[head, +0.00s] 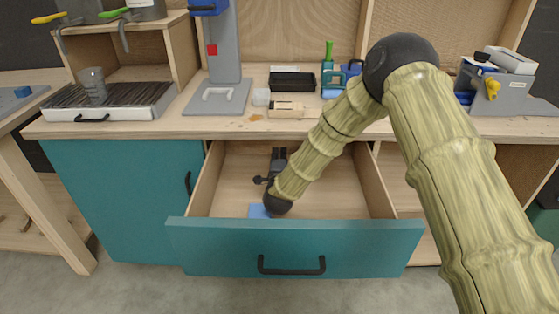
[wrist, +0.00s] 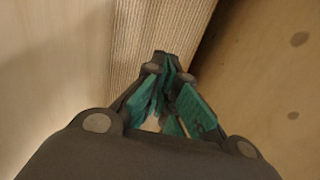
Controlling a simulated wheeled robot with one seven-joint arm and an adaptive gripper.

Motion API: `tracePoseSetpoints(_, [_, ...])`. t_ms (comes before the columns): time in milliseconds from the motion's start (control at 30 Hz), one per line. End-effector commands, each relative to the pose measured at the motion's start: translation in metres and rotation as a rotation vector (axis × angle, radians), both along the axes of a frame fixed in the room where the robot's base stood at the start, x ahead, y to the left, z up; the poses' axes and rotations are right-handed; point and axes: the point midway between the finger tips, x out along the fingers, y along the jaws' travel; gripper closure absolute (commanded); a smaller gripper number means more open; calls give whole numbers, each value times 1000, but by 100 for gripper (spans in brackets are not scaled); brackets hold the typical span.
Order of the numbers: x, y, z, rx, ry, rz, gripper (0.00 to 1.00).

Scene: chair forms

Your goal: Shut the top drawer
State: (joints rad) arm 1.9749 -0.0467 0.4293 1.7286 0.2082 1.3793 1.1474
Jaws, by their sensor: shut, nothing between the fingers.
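The top drawer (head: 200,232) has a teal front and a dark bar handle (head: 291,268). It is pulled well out from under the wooden worktop, and its pale wooden inside shows. My arm reaches over the worktop and bends down into the open drawer. My gripper (head: 279,153) is inside the drawer's outline, near its back, pointing away from the drawer front. In the wrist view my gripper (wrist: 168,75) is shut and empty, with teal finger pads, close to wooden surfaces. I cannot tell whether the fingertips touch them.
A blue flat thing (head: 258,211) lies in the drawer behind its front, partly hidden by my arm. A teal cabinet door (head: 125,200) is on the left. The worktop (head: 180,127) carries a black tray (head: 292,81) and several tools. The floor before the drawer is clear.

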Motion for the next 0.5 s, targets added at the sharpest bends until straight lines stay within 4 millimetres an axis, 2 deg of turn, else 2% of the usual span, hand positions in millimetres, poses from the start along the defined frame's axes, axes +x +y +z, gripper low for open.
tracePoseSetpoints(300, [51,0,0,0,-2,0,100])
tracePoseSetpoints(500, [71,0,0,0,-1,1,100])
